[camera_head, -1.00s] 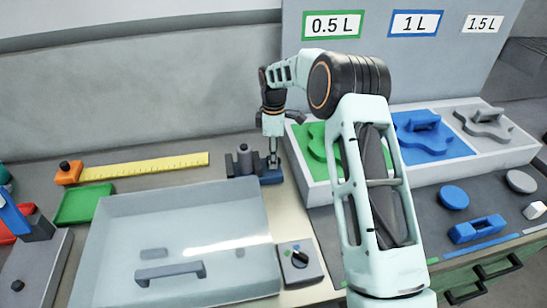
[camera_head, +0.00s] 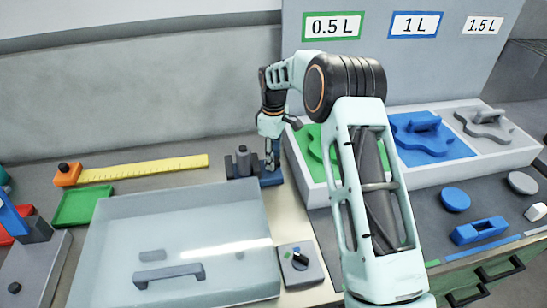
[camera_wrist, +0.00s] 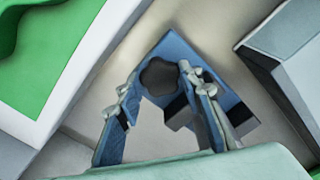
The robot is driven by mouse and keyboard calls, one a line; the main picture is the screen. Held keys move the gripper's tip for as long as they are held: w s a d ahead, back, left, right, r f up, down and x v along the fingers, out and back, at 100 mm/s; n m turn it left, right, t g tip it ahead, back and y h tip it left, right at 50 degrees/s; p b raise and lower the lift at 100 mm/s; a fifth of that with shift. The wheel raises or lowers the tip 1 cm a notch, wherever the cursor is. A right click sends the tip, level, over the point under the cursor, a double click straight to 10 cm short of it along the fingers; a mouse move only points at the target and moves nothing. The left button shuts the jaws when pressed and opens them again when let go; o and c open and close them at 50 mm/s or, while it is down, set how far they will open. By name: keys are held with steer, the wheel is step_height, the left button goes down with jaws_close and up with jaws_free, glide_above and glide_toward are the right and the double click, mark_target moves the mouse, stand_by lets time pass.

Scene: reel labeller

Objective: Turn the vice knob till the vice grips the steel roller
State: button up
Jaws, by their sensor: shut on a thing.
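The vice is small, with a blue part (camera_head: 270,179) and a dark part (camera_head: 237,170), behind the clear-lidded tray in the head view. The steel roller (camera_head: 243,157) looks like a grey upright cylinder at the dark part. The dark, lobed vice knob (camera_wrist: 159,76) shows in the wrist view above the blue part. My gripper (camera_head: 271,163) points down over the vice, and its fingers (camera_wrist: 162,98) lie on either side of the knob, shut on it. I cannot tell whether the vice jaws touch the roller; the right finger hides part of that side.
A large clear-topped tray (camera_head: 107,245) stands in front of the vice. A switch box (camera_head: 301,265) is to its right. A white bin with green, blue and grey bays (camera_head: 318,190) stands close right of my gripper. A yellow ruler (camera_head: 145,168) lies left.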

steer(key=o, duration=0.9)
step_height(320, 180, up, 12)
steer(key=shift+o, duration=0.2)
